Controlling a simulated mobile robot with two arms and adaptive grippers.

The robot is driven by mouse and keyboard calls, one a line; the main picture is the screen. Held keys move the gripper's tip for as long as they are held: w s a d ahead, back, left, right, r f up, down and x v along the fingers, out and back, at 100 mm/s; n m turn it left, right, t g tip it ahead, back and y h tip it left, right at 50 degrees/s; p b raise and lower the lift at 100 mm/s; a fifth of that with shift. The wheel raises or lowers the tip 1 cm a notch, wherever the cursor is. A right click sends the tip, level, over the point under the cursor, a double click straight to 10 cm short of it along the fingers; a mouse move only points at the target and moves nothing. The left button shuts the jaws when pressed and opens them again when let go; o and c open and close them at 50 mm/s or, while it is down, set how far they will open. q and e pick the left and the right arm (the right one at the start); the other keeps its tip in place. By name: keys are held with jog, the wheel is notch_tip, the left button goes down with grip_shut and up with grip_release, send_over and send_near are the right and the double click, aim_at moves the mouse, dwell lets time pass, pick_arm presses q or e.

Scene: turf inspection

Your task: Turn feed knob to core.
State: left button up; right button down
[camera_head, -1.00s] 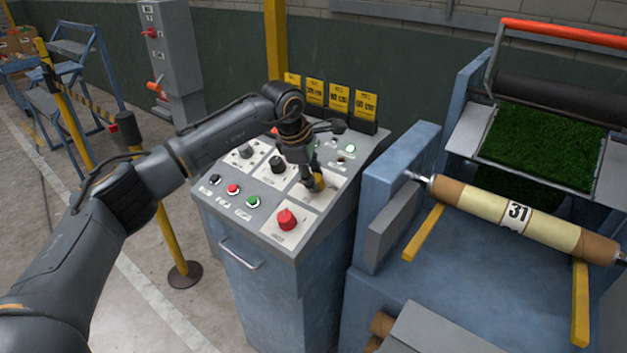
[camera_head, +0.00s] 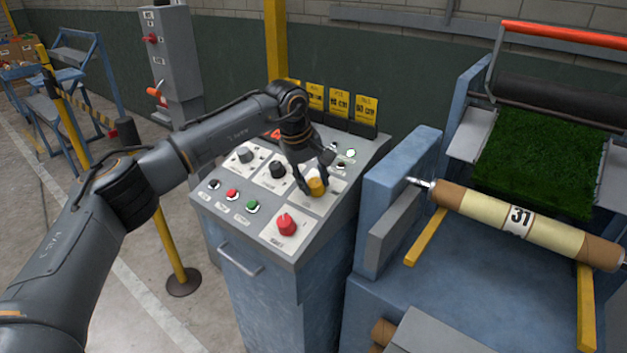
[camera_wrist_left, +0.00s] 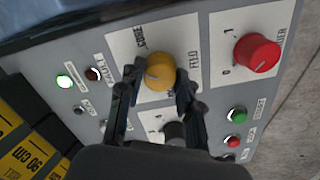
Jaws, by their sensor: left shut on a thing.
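The yellow feed knob (camera_head: 317,187) is on the sloped panel of the grey-blue console (camera_head: 262,212). It also shows in the left wrist view (camera_wrist_left: 160,72), on a white plate marked FEED, with CORE printed at one corner. Another label is partly hidden by a finger. My left gripper (camera_head: 311,183) reaches down over the panel, shut on the knob. In the left wrist view its fingers (camera_wrist_left: 158,76) sit on opposite sides of the knob. I cannot clearly read which label the knob points to. My right gripper is not in view.
A red knob (camera_head: 286,224) sits near the panel's front edge. Black knobs, small buttons and lamps surround the feed knob. Yellow tags (camera_head: 340,102) stand behind the panel. A blue machine with a roll marked 31 (camera_head: 520,220) and green turf (camera_head: 540,160) is at right.

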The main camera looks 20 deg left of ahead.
pick_arm(q)
jog(key=m, duration=0.3)
jog(key=shift+m, duration=2.1)
jog(key=o, duration=1.2)
jog(key=shift+c, duration=0.2)
jog(key=shift+r, duration=0.1)
jog(key=v, duration=1.2)
jog(key=shift+d, duration=0.15)
